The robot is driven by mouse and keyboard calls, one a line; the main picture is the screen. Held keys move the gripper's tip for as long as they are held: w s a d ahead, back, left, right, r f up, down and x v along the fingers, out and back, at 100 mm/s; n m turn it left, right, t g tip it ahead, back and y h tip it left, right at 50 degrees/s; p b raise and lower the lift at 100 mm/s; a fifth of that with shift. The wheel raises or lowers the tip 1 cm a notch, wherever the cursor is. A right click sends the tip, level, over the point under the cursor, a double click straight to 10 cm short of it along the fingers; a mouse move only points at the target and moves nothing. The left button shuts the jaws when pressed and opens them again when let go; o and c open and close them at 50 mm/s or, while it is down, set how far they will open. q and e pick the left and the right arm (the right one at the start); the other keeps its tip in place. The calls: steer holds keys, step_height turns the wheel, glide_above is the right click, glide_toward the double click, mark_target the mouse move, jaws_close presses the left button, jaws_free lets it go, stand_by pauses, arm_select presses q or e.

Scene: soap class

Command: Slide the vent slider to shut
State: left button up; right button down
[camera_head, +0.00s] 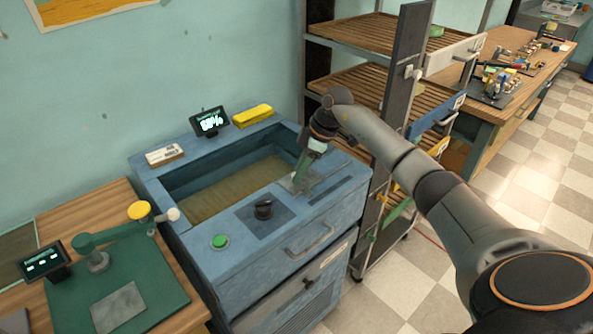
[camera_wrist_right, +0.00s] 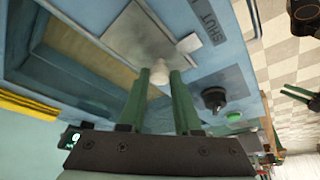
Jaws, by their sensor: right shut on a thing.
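The vent slider is a pale knob (camera_wrist_right: 158,76) on a grey metal plate (camera_wrist_right: 140,38), set in the top of a blue basin unit (camera_head: 215,262). The plate also shows partly in the head view (camera_head: 287,186), where my gripper hides the knob. My right gripper (camera_head: 299,177) reaches down to the plate. In the right wrist view, its two green fingers (camera_wrist_right: 160,78) are shut on the knob, one on each side. A dark label reading SHUT (camera_wrist_right: 206,22) lies on the blue top beside the plate.
The basin's yellowish recess (camera_head: 235,187) lies left of the slider. A black knob (camera_head: 264,208) and a green button (camera_head: 220,241) stand on the near rim. A small display (camera_head: 209,121) and a yellow block (camera_head: 252,115) sit at the back. Slatted shelving (camera_head: 355,40) stands to the right.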

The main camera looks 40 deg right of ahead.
steer(key=shift+a, duration=0.3)
steer(key=c, duration=0.6)
jaws_free()
steer(key=shift+d, duration=0.1)
steer(key=shift+d+r, duration=0.1)
steer(key=shift+r, duration=0.3)
steer(key=v, duration=1.1)
steer(key=shift+s+r+b, duration=0.25)
steer(key=shift+r+b, duration=0.05)
steer(key=shift+b, duration=0.1)
steer(key=shift+d+f, duration=0.1)
